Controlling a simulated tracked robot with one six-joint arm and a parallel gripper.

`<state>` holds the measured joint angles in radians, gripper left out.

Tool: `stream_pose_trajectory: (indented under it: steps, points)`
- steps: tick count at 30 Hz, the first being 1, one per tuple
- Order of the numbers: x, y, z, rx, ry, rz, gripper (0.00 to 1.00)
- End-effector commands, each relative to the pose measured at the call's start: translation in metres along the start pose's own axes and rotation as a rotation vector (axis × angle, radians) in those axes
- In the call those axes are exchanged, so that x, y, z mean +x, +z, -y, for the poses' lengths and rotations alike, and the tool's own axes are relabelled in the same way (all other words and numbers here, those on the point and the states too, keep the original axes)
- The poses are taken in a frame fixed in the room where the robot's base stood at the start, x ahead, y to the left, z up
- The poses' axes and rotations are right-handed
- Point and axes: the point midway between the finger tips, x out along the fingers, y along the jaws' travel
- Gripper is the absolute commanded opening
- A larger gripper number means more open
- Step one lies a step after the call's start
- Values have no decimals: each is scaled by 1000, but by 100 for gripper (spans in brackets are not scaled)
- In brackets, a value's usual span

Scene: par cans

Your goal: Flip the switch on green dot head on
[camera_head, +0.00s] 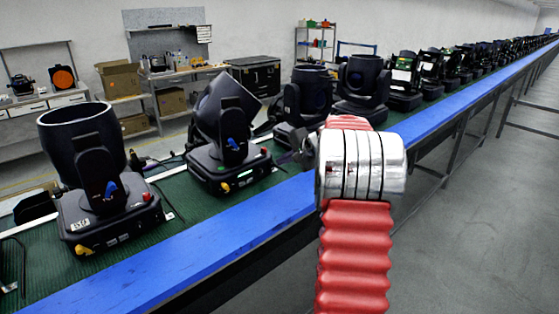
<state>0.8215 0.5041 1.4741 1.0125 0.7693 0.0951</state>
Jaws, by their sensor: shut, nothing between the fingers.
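A black moving head (228,125) stands on the green belt left of my arm, its head tilted. The switch is too small to make out for sure. My gripper (298,146) is small and dark, just left of the chrome rings of my red arm. It looks shut and empty, to the right of this head and apart from its base. My arm hides part of the bench behind it.
Another black head (85,150) stands nearer at left, with yellow connectors. Two more heads (308,92) (361,80) stand just behind my gripper, and a long row recedes right. A blue rail (215,235) edges the bench. The grey floor at right is clear.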

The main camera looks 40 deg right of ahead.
Motion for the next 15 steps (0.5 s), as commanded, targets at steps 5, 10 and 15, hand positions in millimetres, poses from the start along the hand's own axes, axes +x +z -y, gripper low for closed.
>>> stream_pose_trajectory:
  steps: [5, 10, 15]
  points:
    - [-31, -1, 7, -1, -2, -3, 0]
    - [-58, 1, 16, -3, -2, -1, 0]
    - [-83, 1, 23, -3, -1, 0, 0]
